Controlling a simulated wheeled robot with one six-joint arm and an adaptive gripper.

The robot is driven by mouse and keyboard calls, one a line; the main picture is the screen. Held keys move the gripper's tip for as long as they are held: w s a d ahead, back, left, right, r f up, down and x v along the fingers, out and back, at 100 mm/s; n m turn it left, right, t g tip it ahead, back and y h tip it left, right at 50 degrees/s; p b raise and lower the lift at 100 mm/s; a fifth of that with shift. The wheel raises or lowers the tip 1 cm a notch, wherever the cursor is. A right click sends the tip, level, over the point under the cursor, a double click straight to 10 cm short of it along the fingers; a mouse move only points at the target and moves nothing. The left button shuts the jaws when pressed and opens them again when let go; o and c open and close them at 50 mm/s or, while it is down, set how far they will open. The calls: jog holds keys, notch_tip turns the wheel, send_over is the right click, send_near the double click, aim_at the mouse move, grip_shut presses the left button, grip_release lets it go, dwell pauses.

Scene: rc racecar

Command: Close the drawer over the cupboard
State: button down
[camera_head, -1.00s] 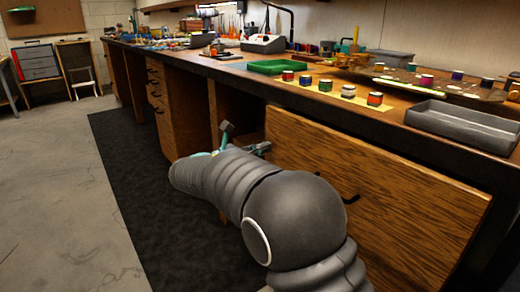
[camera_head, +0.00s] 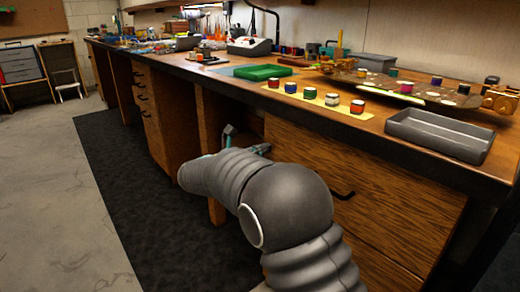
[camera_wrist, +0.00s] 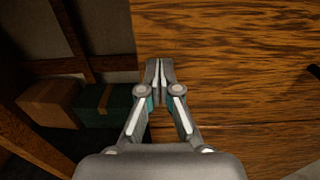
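The wide wooden drawer front (camera_head: 385,190) is under the bench top at the right, with a dark handle (camera_head: 345,195) partly behind my arm. Its top edge is close under the bench edge; I cannot tell whether it is fully flush. Part of the cupboard front (camera_head: 385,268) shows below it. In the wrist view, my gripper (camera_wrist: 158,68) has its fingers together, with nothing between them. The fingertips overlap the left edge of the wood front (camera_wrist: 225,60); contact is unclear.
The bench top (camera_head: 225,82) holds a grey tray (camera_head: 440,135), a green tray (camera_head: 264,72) and small colored jars. An open bay left of the drawer holds a brown box (camera_wrist: 50,100) and a green box (camera_wrist: 106,105). A dark mat (camera_head: 135,215) covers the floor alongside.

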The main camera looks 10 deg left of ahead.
jog(key=v, duration=1.3)
jog(key=s+f+m+g+y, duration=0.2)
jog(key=s+f+m+g, duration=0.1)
jog(key=f, duration=0.7)
jog(key=s+d+f+m+g+y, duration=0.1)
jog(key=s+d+m+g+y, duration=0.25)
jog(key=s+d+m, duration=0.45)
jog(key=s+d+f+m+g+y, duration=0.15)
jog(key=s+d+m+g, duration=0.35)
jog(key=d, duration=0.6)
jog(key=s+d+r+m+t+y, duration=0.1)
jog(key=s+d+r+m, duration=0.3)
jog(key=d, duration=0.5)
jog(key=s+d+r+m+t+y, duration=0.2)
jog(key=s+d+r+m+y, duration=0.1)
jog(key=s+d+m, duration=0.5)
jog(key=shift+s+d+r+p, duration=0.3)
jog(key=shift+s+d+r, duration=0.3)
jog(key=shift+d, duration=0.4)
jog(key=shift+w+r, duration=0.1)
